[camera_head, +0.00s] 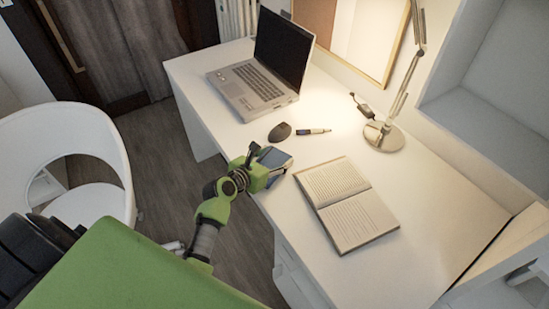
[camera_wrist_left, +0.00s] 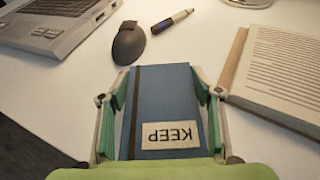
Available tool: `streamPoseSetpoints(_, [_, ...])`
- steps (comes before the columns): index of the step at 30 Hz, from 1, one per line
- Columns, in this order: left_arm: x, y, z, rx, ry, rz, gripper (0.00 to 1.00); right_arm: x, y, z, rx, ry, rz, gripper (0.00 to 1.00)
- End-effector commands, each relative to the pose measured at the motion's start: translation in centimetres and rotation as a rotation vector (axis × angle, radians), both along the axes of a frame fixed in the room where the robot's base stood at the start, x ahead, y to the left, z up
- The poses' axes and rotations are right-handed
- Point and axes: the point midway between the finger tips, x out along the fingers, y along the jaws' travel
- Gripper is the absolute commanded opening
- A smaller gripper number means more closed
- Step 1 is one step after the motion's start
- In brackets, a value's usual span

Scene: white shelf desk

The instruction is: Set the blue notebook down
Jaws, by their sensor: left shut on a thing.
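The blue notebook (camera_head: 274,157) is between the fingers of my left gripper (camera_head: 268,163), over the front edge of the white desk (camera_head: 216,89). In the left wrist view the notebook (camera_wrist_left: 165,85) has a dark elastic band and a pale label reading KEEP, upside down in the picture. The fingers of my left gripper (camera_wrist_left: 159,90) are shut on its two long sides. I cannot tell whether the notebook touches the desk top. My right gripper is not in view.
A dark mouse (camera_head: 280,131) and a blue-and-white pen (camera_head: 314,131) lie beyond the notebook. An open laptop (camera_head: 254,85) is farther back. An open book (camera_head: 347,204) lies to the right, and a lamp (camera_head: 384,136) stands behind. A white chair (camera_head: 95,203) is at left.

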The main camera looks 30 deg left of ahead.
Motion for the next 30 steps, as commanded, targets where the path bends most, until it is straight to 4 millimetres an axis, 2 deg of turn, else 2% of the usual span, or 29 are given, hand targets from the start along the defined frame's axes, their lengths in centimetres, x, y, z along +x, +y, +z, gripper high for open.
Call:
streamPoseSetpoints(1, [0.0,0.0,-0.2,-0.001,-0.001,0.000,0.34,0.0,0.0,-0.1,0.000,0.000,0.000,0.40])
streamPoseSetpoints(2, [0.0,0.0,-0.2,-0.001,0.000,0.000,0.64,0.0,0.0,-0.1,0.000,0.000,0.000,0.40])
streamPoseSetpoints(3, [0.0,0.0,-0.2,-0.001,0.000,0.000,0.74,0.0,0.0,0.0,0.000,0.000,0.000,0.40])
streamPoseSetpoints(16, [-0.1,0.0,0.3,-0.001,0.000,0.001,0.75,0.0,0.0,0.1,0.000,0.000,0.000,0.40])
streamPoseSetpoints(20, [-1.9,0.3,0.9,-0.001,0.001,0.002,0.75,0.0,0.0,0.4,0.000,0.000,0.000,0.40])
streamPoseSetpoints(30, [-8.5,1.2,3.7,0.000,0.001,0.002,0.75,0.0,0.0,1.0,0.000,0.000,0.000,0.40])
